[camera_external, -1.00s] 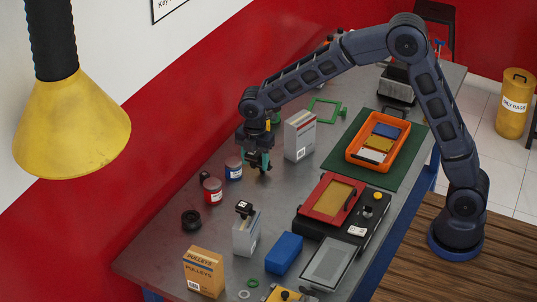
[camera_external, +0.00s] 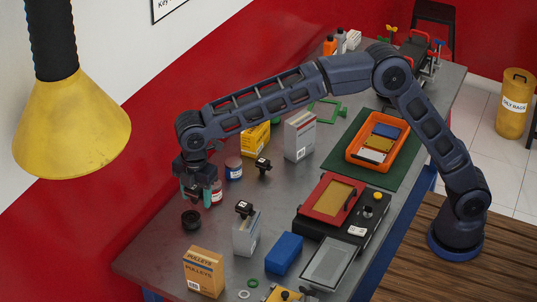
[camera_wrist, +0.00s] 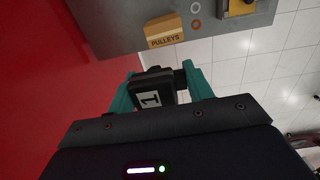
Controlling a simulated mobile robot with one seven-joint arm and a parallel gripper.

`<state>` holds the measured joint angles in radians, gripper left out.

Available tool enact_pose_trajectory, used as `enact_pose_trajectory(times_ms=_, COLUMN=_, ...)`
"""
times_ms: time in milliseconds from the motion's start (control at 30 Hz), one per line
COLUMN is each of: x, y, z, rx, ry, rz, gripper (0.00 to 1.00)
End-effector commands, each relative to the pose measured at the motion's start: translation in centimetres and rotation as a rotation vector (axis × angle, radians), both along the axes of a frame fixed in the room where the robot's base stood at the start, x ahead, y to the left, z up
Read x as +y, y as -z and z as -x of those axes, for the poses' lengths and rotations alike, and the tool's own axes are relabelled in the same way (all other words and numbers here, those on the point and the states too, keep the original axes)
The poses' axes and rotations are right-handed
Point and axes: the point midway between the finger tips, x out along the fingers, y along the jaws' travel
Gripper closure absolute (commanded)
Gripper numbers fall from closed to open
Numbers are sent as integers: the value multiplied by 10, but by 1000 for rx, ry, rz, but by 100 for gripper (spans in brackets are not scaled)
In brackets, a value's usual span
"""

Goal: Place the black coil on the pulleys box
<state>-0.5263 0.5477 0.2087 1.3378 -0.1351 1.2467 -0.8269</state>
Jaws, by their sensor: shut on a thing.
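My gripper (camera_external: 195,198) hangs over the far left part of the bench, its teal fingers pointing down. In the wrist view it is shut on a black coil (camera_wrist: 157,90) with a white label reading 1. In the external view the held coil is mostly hidden by the fingers. The orange pulleys box (camera_external: 205,272) stands upright at the near left end of the bench, its top bare. The box also shows in the wrist view (camera_wrist: 164,31), ahead of the held coil and apart from it.
A black wheel (camera_external: 191,220) lies on the bench just below my gripper in the picture. A grey box (camera_external: 246,236) with another black coil (camera_external: 243,209) on top stands right of the wheel. A further black coil (camera_external: 263,166) lies farther back. A blue block (camera_external: 284,253) is near the front.

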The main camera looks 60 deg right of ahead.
Motion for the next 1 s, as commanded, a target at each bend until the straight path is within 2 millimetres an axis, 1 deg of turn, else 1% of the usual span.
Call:
enact_pose_trajectory(times_ms=67, x=5, y=1, z=2, rx=0, ry=2, rz=0, gripper=76)
enact_pose_trajectory(times_ms=167, x=6, y=13, z=3, rx=2, ry=3, rz=2, gripper=76)
enact_pose_trajectory(times_ms=700, x=6, y=128, z=2, rx=2, ry=2, rz=3, gripper=76)
enact_pose_trajectory(times_ms=833, x=6, y=146, z=2, rx=0, ry=2, rz=1, gripper=76)
enact_pose_trajectory(times_ms=1000, x=6, y=156, z=2, rx=0, ry=2, rz=0, gripper=76)
